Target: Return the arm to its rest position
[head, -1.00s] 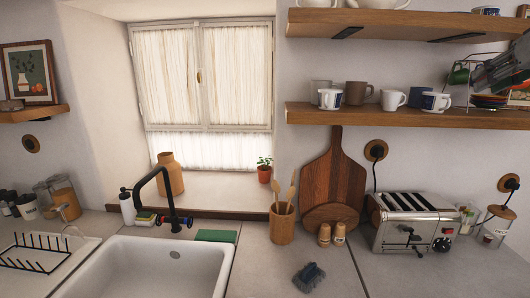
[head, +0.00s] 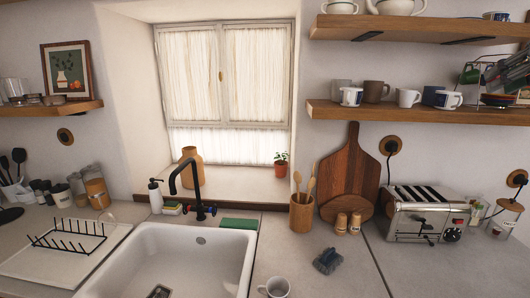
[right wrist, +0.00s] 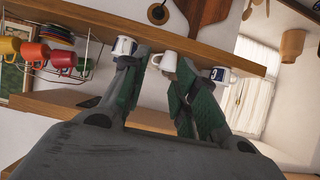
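My right gripper (head: 506,74) shows at the right edge of the head view, in front of the upper shelves and beside the wire mug rack. In the right wrist view its two green-padded fingers (right wrist: 160,88) stand apart with nothing between them, so it is open and empty. Beyond the fingertips are a white mug (right wrist: 165,62) and blue-and-white mugs (right wrist: 123,46) on the shelf; I cannot tell how far off they are. My left gripper is not in view.
The lower shelf (head: 420,115) holds several mugs and is close to my right arm. A white mug (head: 275,287) stands on the counter beside the sink (head: 150,262). A toaster (head: 425,213), a dark brush (head: 327,261) and a utensil pot (head: 301,213) also stand there.

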